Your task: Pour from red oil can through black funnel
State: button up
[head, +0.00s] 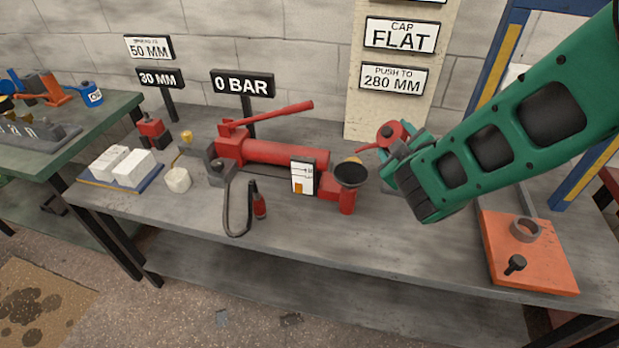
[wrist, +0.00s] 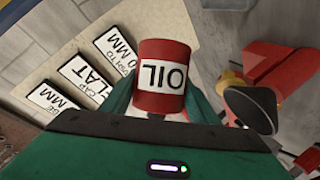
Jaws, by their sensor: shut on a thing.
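The red oil can (head: 391,132) is in my gripper (head: 394,160), to the right of the black funnel and a little above it. Its thin red spout points left toward the funnel. In the wrist view the can (wrist: 163,100) shows a white OIL label between the fingers of my gripper (wrist: 165,108). The black funnel (head: 351,173) sits at the right end of the red hydraulic pump (head: 285,155). The funnel (wrist: 250,108) also shows in the wrist view, right of the can and apart from it. No oil stream is visible.
The pump stands on a grey workbench (head: 300,235) with a level card (head: 303,176) on its front. A black hose (head: 228,210) lies at its left. White blocks (head: 122,165) stand farther left. An orange plate (head: 525,250) lies at the right. Signs stand behind.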

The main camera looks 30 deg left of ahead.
aim_at(393, 130)
jog(key=shift+r, duration=0.1)
jog(key=shift+s+r+n, duration=0.2)
jog(key=shift+r+n, duration=0.1)
jog(key=shift+r, duration=0.05)
jog(key=shift+a+r, duration=0.1)
jog(key=shift+r+n+t, duration=0.25)
jog(key=shift+n+t, duration=0.05)
dwell(0.3)
jog(key=shift+s+a+r+n, duration=0.15)
jog(key=shift+r+n, duration=0.15)
jog(key=shift+r, duration=0.05)
jog(key=shift+r, duration=0.1)
jog(key=shift+a+r+n+t, duration=0.1)
jog(key=shift+r+n+t, duration=0.15)
jog(key=shift+n+t, duration=0.05)
jog(key=shift+s, duration=0.1)
dwell(1.8)
